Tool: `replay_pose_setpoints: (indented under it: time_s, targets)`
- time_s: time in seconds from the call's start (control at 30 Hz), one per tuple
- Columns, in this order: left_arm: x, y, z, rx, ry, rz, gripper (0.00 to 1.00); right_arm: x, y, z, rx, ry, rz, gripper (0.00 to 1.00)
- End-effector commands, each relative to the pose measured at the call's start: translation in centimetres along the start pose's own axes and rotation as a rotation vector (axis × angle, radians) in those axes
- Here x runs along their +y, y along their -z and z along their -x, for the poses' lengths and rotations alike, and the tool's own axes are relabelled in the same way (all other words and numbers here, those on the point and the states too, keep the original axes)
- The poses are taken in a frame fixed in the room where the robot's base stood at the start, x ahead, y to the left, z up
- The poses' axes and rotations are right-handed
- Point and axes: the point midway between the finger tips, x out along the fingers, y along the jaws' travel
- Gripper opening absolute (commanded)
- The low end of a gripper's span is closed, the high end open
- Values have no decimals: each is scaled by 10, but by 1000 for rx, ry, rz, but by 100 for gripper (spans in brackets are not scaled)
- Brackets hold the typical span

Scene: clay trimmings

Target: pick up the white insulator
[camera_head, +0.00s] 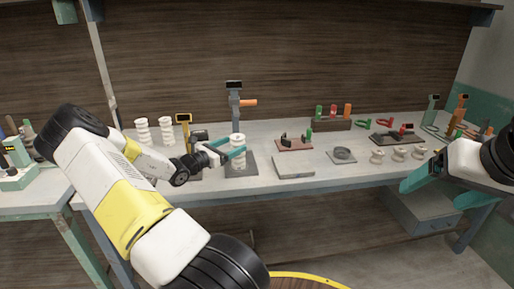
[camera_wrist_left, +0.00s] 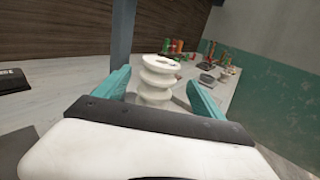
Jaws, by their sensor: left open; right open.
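A white ribbed insulator (camera_head: 238,146) stands upright on a dark grey base plate (camera_head: 240,169) near the middle of the bench. My left gripper (camera_head: 232,153) is open, with its teal fingers at the insulator. In the left wrist view the insulator (camera_wrist_left: 158,82) stands between the two spread fingers (camera_wrist_left: 158,94), and its lower part is hidden by the gripper body. I cannot tell whether either finger touches it. My right gripper (camera_head: 425,178) is open and empty, in front of the bench's right part. Two more white insulators (camera_head: 142,131) (camera_head: 167,130) stand at the back left.
A grey post with an orange handle (camera_head: 236,103) rises behind the insulator. A rack with coloured handles (camera_head: 332,123) stands behind. The bench front edge (camera_head: 310,187) is clear.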

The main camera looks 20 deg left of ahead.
Motion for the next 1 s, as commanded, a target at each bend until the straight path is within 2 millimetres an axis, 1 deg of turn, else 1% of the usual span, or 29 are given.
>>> replay_pose_setpoints:
  time_s: [0.03, 0.2, 0.3, 0.5, 0.57, 0.6, 0.67, 0.7, 0.77, 0.9, 0.93, 1.0]
  targets:
    - [1, 2, -10, -2, 2, 2, 79, 0, 0, 0, 0, 0, 0, 82]
    - [3, 3, -32, -2, 2, 1, 79, 0, 0, 0, 0, 0, 0, 82]
    - [3, 3, -37, 0, 1, 0, 79, 0, 0, 0, 0, 0, 0, 82]
    - [3, 3, -38, 1, 1, 0, 79, 0, 0, 0, 0, 0, 0, 82]
    - [3, 3, -38, 1, 1, 0, 70, 0, 0, 0, 0, 0, 0, 82]
    - [3, 3, -38, 0, 1, 0, 62, 0, 0, 0, 0, 0, 0, 82]
    - [3, 3, -37, 0, 1, 0, 50, 0, 0, 0, 0, 0, 0, 82]
    - [3, 3, -37, 0, 1, 0, 42, 0, 0, 0, 0, 0, 0, 82]
    - [3, 3, -37, 0, 1, 0, 30, 0, 0, 0, 0, 0, 0, 82]
    - [3, 3, -37, 1, 1, 0, 3, 0, 0, 0, 0, 0, 0, 82]
    - [3, 3, -37, 0, 1, 0, 0, 0, 0, 0, 0, 0, 0, 82]
    - [3, 3, -37, 1, 1, 0, 0, 0, 0, 0, 0, 0, 0, 82]
